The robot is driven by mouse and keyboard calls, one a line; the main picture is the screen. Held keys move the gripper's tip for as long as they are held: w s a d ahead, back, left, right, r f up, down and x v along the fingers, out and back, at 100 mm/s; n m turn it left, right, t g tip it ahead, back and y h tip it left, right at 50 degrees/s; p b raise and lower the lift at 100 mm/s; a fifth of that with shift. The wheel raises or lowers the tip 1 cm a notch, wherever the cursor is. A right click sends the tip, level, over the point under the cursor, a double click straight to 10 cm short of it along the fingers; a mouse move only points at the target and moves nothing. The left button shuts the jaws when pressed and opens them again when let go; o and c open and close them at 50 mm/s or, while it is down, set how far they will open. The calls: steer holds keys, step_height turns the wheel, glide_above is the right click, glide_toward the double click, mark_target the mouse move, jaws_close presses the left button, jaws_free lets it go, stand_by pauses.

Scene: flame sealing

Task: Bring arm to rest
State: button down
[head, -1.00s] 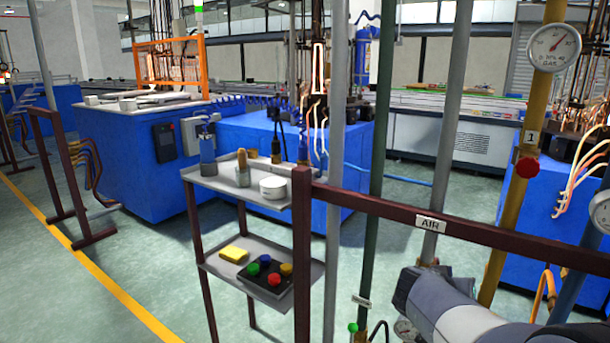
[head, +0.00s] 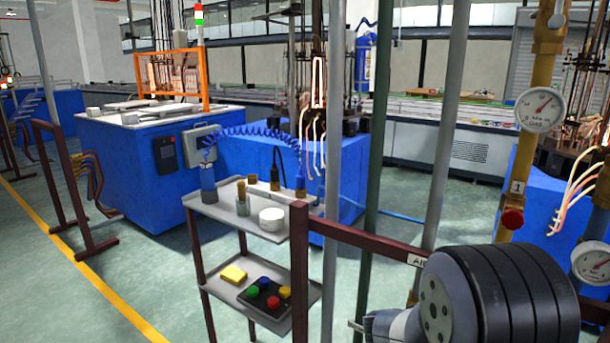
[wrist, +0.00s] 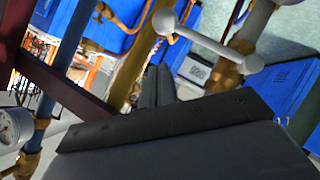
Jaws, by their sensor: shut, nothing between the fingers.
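My gripper (wrist: 158,86) shows in the wrist view as two dark grey fingers close together, shut and empty. It points in among brass-coloured pipes and a grey lever handle (wrist: 208,38), which appears just beyond the fingertips; I cannot tell the exact gap. My arm (head: 500,295) fills the lower right of the head view, with a thick black ribbed joint in front of the maroon rail (head: 350,234). The fingers cannot be made out in the head view.
A yellow pipe carries a pressure gauge (head: 540,110) and a red knob (head: 512,219). A grey pipe (head: 447,130) and a green pipe (head: 379,130) stand upright nearby. A two-level cart (head: 225,211) stands left of the rail. Open green floor lies at far left.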

steer(key=r+n+p, duration=0.1)
steer(key=p, duration=0.2)
steer(key=w+a+n+h+p, duration=0.1)
steer(key=p, duration=0.2)
steer(key=shift+a+r+h, duration=0.1)
steer(key=shift+r+h, duration=0.2)
steer(key=shift+r, duration=0.05)
steer(key=shift+p, duration=0.4)
steer(key=shift+f+b, duration=0.2)
steer(key=shift+b, duration=0.1)
steer(key=m+y+b, duration=0.1)
steer(key=b, duration=0.3)
steer(key=s+d+f+m+y+b, duration=0.1)
steer(key=b, duration=0.3)
steer(key=f+m+y+b, duration=0.1)
steer(key=b, duration=0.3)
steer(key=shift+s+d+b, duration=0.2)
steer(key=shift+s+b, duration=0.05)
steer(key=shift+b, duration=0.05)
